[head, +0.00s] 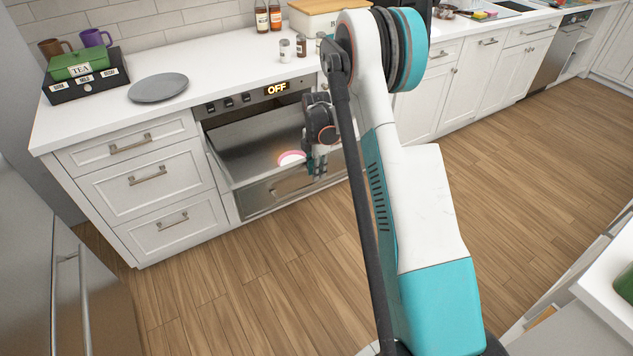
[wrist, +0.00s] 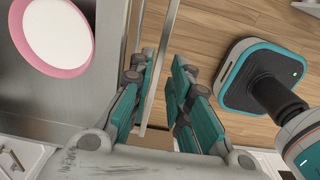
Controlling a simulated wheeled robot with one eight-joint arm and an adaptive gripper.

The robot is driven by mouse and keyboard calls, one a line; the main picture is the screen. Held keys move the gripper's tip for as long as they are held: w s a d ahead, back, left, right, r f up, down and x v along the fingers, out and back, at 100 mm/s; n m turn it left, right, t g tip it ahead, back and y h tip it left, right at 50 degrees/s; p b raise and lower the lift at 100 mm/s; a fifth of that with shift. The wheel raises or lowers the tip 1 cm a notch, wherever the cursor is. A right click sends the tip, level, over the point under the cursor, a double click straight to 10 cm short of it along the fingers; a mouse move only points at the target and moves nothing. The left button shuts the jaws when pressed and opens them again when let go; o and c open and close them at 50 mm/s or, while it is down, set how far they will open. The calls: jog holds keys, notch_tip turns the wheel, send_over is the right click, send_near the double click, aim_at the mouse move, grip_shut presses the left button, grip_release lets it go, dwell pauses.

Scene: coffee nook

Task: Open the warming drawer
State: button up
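The stainless warming drawer (head: 262,199) is below the panel with the lit "OFF" display (head: 276,88). It stands out from the cabinet, and its inside shows from above. A white plate with a pink rim (head: 291,157) lies in it; the plate also shows in the wrist view (wrist: 57,36). My gripper (head: 318,172) is at the drawer front. In the wrist view, its fingers (wrist: 163,58) are apart, with the drawer's bar handle (wrist: 169,26) running between them. I cannot tell whether either finger touches the bar. My arm hides the drawer's right end in the head view.
White drawers (head: 147,182) stand left of the warming drawer. The counter (head: 205,75) holds a grey plate (head: 158,87), a tea box (head: 82,68) and small jars (head: 285,50). The wood floor (head: 220,290) in front is clear. A steel fridge (head: 65,270) is at lower left.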

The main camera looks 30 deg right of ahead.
aim_at(317, 182)
jog(key=shift+f+b, duration=0.45)
jog(key=shift+f, duration=1.55)
jog(key=shift+c, duration=0.4)
grip_shut()
jog(key=w, duration=0.9)
jog(key=shift+a, duration=0.15)
jog(key=shift+o, duration=0.4)
grip_release()
jog(key=shift+r, duration=0.15)
notch_tip(317, 182, up, 12)
